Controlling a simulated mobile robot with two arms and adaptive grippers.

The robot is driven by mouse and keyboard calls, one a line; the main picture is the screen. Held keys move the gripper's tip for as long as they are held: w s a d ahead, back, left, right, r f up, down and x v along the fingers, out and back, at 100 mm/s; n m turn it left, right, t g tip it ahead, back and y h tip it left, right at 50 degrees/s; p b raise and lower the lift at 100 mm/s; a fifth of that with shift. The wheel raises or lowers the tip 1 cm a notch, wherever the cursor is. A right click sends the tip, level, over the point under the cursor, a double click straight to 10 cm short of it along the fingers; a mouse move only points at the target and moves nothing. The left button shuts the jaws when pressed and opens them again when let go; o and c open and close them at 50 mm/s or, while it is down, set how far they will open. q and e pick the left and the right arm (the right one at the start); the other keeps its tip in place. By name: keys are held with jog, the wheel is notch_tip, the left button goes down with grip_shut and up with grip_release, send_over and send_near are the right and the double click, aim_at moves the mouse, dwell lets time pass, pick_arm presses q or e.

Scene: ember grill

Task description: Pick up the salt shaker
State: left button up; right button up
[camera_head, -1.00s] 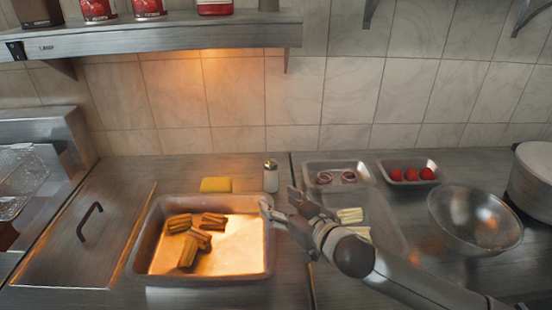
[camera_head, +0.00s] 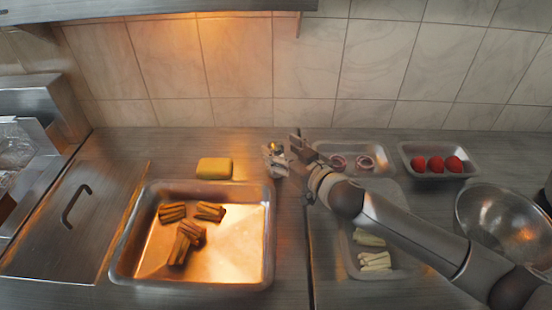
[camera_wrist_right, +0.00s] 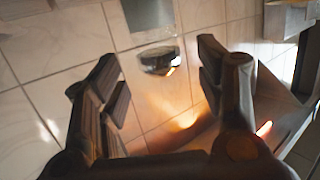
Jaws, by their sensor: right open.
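The salt shaker (camera_head: 279,147) stands at the back of the counter, near the wall, mostly covered by my right gripper (camera_head: 285,153) in the head view. In the right wrist view its metal cap (camera_wrist_right: 158,60) shows ahead, between the two open fingers, with the body toward the top edge of the picture. My right gripper is open, and its fingers (camera_wrist_right: 160,90) show on either side of the shaker with clear gaps. No contact shows. My left gripper is not in view.
A yellow block (camera_head: 214,168) lies left of the shaker. A metal tray (camera_head: 240,283) with browned pieces sits in front. Trays with onion rings (camera_head: 352,161), red tomatoes (camera_head: 436,164) and pale sticks (camera_head: 374,260) are at right, beside a metal bowl (camera_head: 505,226). A shelf (camera_head: 150,9) hangs above.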

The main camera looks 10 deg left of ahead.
jog(key=shift+x, duration=1.15)
jog(key=shift+w+a+f, duration=0.2)
jog(key=shift+w+a, duration=0.15)
jog(key=shift+a, duration=0.05)
jog(key=shift+c, duration=1.2)
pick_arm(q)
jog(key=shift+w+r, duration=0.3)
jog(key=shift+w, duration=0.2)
pick_arm(e)
jog(key=c, duration=1)
